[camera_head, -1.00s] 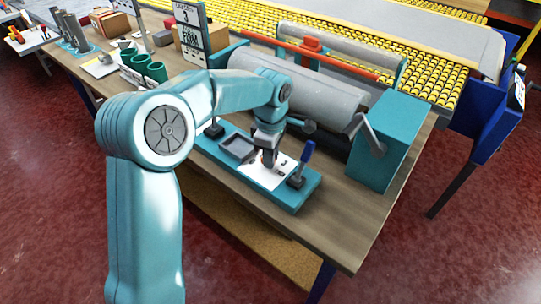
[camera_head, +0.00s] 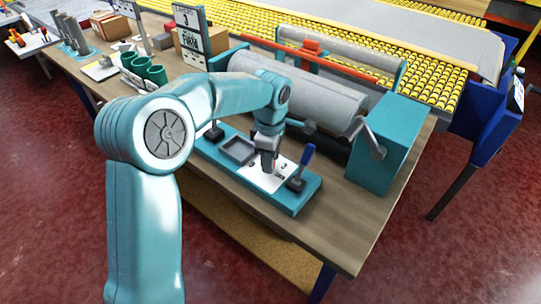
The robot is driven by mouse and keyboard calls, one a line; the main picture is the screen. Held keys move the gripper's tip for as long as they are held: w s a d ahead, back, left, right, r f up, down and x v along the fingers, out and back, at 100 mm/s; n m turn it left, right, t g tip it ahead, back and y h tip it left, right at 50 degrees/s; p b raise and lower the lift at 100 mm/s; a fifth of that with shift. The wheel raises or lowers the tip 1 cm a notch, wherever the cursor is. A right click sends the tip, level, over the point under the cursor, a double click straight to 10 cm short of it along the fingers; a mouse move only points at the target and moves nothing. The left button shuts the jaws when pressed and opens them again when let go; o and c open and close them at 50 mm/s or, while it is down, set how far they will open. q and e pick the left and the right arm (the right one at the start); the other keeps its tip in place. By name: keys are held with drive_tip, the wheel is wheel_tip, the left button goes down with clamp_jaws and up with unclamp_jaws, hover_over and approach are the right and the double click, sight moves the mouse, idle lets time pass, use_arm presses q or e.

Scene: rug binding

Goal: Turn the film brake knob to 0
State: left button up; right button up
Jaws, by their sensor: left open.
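My left gripper (camera_head: 268,170) points down over the white plate (camera_head: 257,177) on the teal control base (camera_head: 296,203) at the bench's front edge. The film brake knob cannot be made out; the gripper covers the part of the plate under it. Small dark marks show on the plate, too small to read. The left gripper is open. Whether its fingers are around a knob or above it, I cannot tell. My right gripper is not in view.
A blue-handled lever (camera_head: 304,163) stands close to the right of the gripper. A grey tray (camera_head: 238,151) lies to its left. Behind are the large grey film roll (camera_head: 300,90) and a crank (camera_head: 371,140) on a teal box (camera_head: 390,150). Green cups (camera_head: 152,75) stand at the left.

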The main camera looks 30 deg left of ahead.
use_arm(q)
wheel_tip(320, 180, up, 16)
drive_tip(key=p, duration=0.3)
drive_tip(key=shift+r, duration=0.2)
drive_tip(key=shift+s, duration=0.2)
